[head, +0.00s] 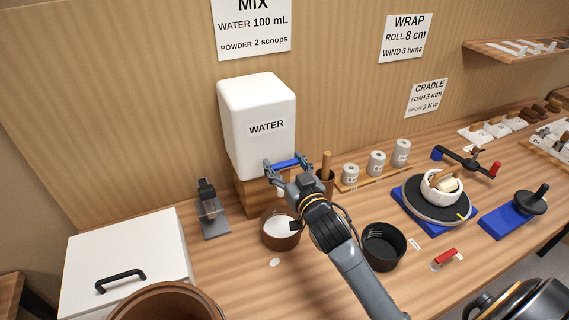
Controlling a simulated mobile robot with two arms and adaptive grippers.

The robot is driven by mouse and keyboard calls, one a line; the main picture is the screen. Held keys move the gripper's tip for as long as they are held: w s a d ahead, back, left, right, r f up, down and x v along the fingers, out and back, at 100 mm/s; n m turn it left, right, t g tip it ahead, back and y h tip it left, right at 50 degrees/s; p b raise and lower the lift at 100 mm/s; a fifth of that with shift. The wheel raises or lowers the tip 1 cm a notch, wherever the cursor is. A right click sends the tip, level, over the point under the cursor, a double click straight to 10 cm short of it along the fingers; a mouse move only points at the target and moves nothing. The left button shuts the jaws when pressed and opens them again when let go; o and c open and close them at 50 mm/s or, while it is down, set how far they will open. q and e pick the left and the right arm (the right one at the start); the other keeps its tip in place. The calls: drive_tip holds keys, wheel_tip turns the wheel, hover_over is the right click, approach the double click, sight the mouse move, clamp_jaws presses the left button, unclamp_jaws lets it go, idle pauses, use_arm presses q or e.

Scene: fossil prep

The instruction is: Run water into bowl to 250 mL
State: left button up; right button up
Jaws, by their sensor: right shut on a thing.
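A white water tank (257,125) labelled "WATER" stands on a wooden block against the back wall. My right gripper (287,164) is at the tank's lower front right and is shut on the blue tap handle (286,163). A brown bowl (279,244) stands upright on the bench below the tap, its inside pale and whitish. I cannot read a water level in it. My right arm and gripper hide part of the tap and the bowl's right edge. My left gripper is not in view.
A black bowl (383,262) stands right of my right arm. A grey stand (210,210) is left of the tank, near a white box (125,265) with a black handle. A turntable (411,204) holds a white bowl. A wall sign (252,24) reads "WATER 100 mL".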

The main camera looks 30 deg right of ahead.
drive_tip(key=shift+r, duration=0.15)
drive_tip(key=o, duration=1.2)
drive_tip(key=s, duration=0.8)
drive_tip(key=s+a, duration=0.1)
drive_tip(key=s, duration=0.3)
